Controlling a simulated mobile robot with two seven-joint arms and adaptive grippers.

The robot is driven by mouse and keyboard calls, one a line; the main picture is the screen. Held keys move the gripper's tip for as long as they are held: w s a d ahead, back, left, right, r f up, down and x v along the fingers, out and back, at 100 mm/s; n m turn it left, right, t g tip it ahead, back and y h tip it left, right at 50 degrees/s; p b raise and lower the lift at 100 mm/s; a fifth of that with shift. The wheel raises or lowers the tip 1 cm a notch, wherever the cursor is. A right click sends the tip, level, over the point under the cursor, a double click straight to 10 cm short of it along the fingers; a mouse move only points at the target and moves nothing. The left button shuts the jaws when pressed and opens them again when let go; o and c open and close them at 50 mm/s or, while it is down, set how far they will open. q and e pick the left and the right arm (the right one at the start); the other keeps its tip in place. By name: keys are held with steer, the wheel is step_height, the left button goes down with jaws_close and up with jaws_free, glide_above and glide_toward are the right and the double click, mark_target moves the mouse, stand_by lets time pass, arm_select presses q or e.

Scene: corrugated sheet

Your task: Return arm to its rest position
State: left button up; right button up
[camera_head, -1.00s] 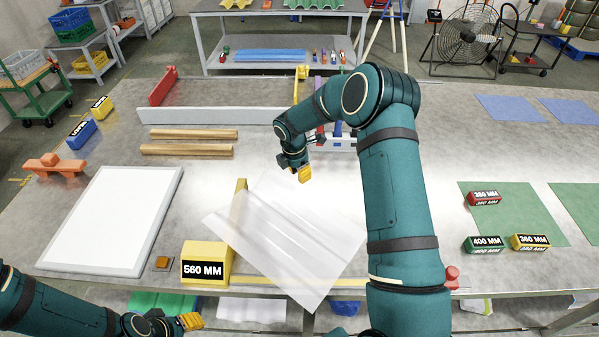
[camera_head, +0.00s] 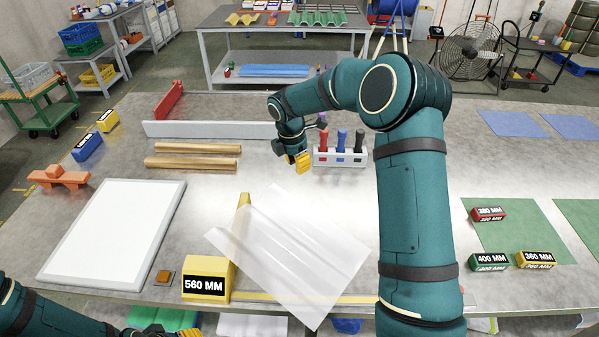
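My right arm reaches in from the lower right, bent at a high elbow. My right gripper (camera_head: 302,161), with yellow fingertips, hangs above the table beside the tool holder; I cannot tell how far its fingers are apart, and nothing shows in it. The clear corrugated sheet (camera_head: 297,252) lies on the table below it, apart from the gripper, its near corner over the front edge. My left gripper (camera_head: 188,334) shows only as a yellow tip at the bottom edge; most of it is cut off.
A tool holder (camera_head: 328,157) with several coloured handles stands right behind the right gripper. A yellow 560 MM block (camera_head: 206,279) and a white framed panel (camera_head: 113,233) lie to the left.

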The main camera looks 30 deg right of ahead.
steer(key=shift+r, duration=0.35)
stand_by(0.3)
